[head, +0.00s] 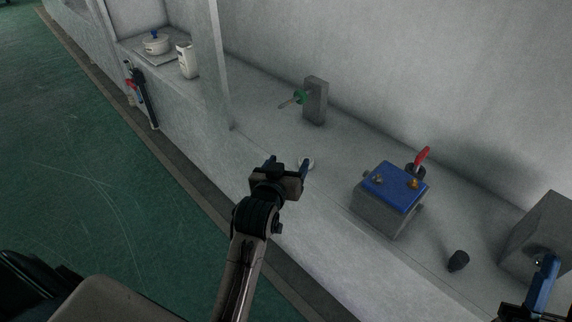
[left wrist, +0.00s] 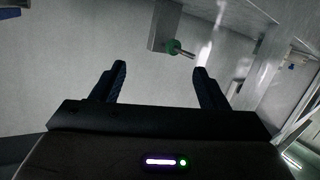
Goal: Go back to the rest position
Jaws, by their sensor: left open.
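My left gripper (head: 287,166) is over the front part of the grey counter in the head view. Its two blue fingers are spread, with nothing between them. The left wrist view also shows this gripper (left wrist: 160,68) open and empty, with the pale counter and wall beyond. Part of my right gripper (head: 543,284) shows at the lower right edge of the head view, near a grey box. One blue finger is visible; its jaw opening cannot be made out.
A grey post with a green-handled part (head: 301,97) stands behind. A blue-topped box (head: 395,186), a red-handled item (head: 422,157), a black knob (head: 458,260) and a grey box (head: 540,232) are to the right.

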